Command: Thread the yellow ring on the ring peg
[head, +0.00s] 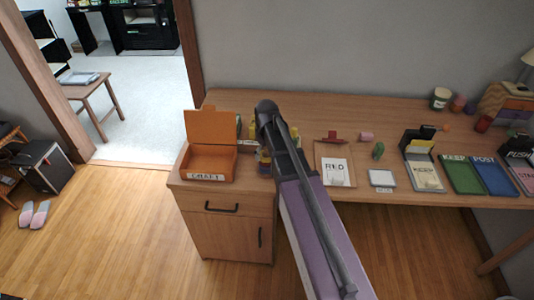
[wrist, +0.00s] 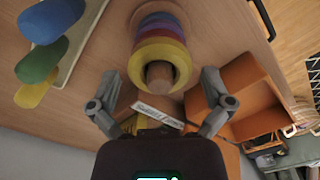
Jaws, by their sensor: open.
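In the wrist view the yellow ring (wrist: 160,46) is around the ring peg (wrist: 159,72), whose round wooden end faces the camera. It is the ring nearest the camera, with red, blue and purple rings (wrist: 158,20) stacked behind it. My gripper (wrist: 160,77) is open, with one finger on each side of the peg's end and visible space between the fingers and the peg. Nothing is held between the fingers. In the head view my arm hides most of the peg; a small part of the ring stack (head: 264,161) shows at its left.
An orange open-lidded box (head: 207,163) stands just left of the peg and shows in the wrist view (wrist: 250,85). A board with blue, green and yellow pieces (wrist: 92,35) lies on the other side. A tray marked RED (head: 336,183) and several items stand farther right.

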